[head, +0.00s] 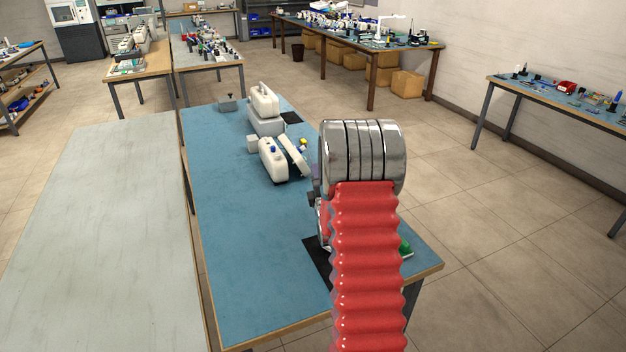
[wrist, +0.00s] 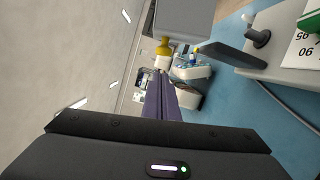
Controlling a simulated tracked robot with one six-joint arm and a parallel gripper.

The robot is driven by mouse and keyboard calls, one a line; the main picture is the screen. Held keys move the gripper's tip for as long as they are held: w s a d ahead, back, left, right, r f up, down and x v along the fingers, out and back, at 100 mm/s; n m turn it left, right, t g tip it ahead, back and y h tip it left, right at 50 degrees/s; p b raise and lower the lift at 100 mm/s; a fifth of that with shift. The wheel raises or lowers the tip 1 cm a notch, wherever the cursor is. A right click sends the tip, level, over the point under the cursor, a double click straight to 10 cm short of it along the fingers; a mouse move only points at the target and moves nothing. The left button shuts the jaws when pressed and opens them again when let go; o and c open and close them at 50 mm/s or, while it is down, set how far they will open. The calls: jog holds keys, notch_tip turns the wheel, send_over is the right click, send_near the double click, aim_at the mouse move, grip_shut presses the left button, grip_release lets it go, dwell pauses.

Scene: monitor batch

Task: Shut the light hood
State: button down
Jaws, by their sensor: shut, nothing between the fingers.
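My gripper (wrist: 163,78) shows in the wrist view as two purple fingers, closed together with nothing between them. A grey box-shaped part (wrist: 182,16), a dark flat panel (wrist: 228,58) and a pale device body (wrist: 275,50) with a black knob are at the top and right of that view, apart from the fingers. I cannot tell for sure which part is the light hood. In the head view my arm hides most of the gripper and of the device on the black mat (head: 316,258). Farther back, a white unit (head: 272,160) has a tilted panel (head: 293,155) beside it.
The blue bench (head: 235,240) is clear at its front left. A second white unit (head: 265,115) and a small grey box (head: 234,103) stand toward its far end. A yellow-capped bottle (wrist: 162,52) is near the fingertips in the wrist view. A bare grey table (head: 110,220) adjoins on the left.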

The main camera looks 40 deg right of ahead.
jog(key=shift+s+d+r, duration=0.1)
jog(key=shift+s+d, duration=0.05)
jog(key=shift+d, duration=0.4)
jog(key=shift+s+d+r, duration=0.1)
jog(key=shift+s+d, duration=0.05)
jog(key=shift+d, duration=0.35)
jog(key=shift+w+a+r, duration=0.1)
jog(key=shift+w+a, duration=0.05)
jog(key=shift+d, duration=0.25)
